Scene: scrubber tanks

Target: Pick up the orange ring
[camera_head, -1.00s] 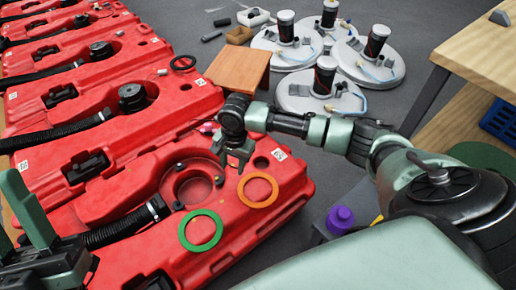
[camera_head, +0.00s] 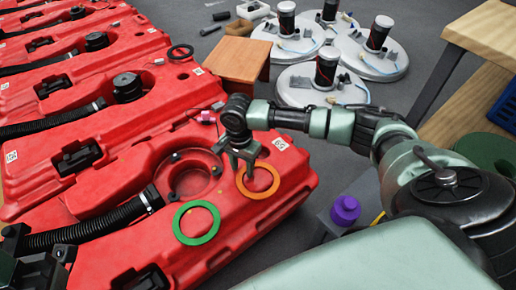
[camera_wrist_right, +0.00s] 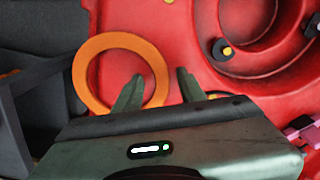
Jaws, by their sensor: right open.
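The orange ring (camera_head: 275,186) lies on the nearest red tank (camera_head: 240,215), right of its round recess. My right gripper (camera_head: 243,172) is open and empty, pointing down at the ring's upper left edge. In the right wrist view its fingers (camera_wrist_right: 160,92) appear on either side of the orange ring's (camera_wrist_right: 82,75) right-hand band, one over the hole and one outside. I cannot tell how high the tips are above the tank. My left gripper (camera_head: 38,262) is only partly in view at the lower left, its jaws unclear.
A green ring (camera_head: 214,232) lies on the same tank at the lower left of the orange one. Black hoses cross the tanks. A purple object (camera_head: 345,209) stands right of the tank. White discs stand behind.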

